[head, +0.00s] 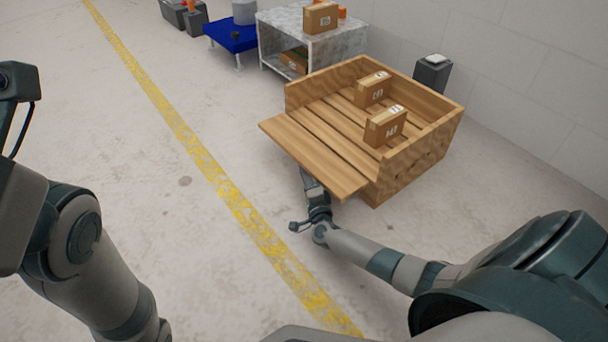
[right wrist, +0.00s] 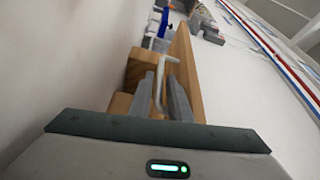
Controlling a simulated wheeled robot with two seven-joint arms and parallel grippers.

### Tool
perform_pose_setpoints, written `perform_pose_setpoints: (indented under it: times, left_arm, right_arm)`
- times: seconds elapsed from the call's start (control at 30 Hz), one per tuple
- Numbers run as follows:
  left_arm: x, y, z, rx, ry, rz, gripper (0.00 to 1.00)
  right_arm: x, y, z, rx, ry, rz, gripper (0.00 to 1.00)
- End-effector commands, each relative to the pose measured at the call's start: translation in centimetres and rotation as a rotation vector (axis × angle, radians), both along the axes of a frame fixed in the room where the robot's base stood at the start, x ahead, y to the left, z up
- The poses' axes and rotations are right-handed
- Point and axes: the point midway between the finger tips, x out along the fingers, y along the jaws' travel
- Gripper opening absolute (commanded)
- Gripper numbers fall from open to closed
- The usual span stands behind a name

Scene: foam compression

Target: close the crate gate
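The wooden crate (head: 425,155) stands on the floor at the centre right in the head view. Its slatted gate (head: 315,160) is folded down and sticks out from the near-left side, clear of the floor. My right gripper reaches to the gate's outer edge from below; the gate hides its tips in the head view. In the right wrist view, the fingers of my right gripper (right wrist: 161,88) stand apart on either side of a pale bent handle (right wrist: 160,65) beside a wooden panel (right wrist: 184,55). I cannot tell whether they touch it. My left gripper is out of view.
Two cardboard boxes (head: 373,89) (head: 386,126) sit inside the crate. A shelf table (head: 285,28) and a blue platform (head: 231,36) stand behind it. A dark bin (head: 432,74) is by the wall. The floor left of the crate, with a yellow line (head: 190,140), is clear.

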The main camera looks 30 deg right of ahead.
Motion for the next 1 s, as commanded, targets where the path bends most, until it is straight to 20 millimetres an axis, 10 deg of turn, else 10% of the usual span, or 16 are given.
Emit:
perform_pose_setpoints:
  times: [1.0]
  left_arm:
    - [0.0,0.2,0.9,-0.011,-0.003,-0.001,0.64]
  right_arm:
    - [0.3,0.2,0.9,-0.001,0.001,0.001,0.00]
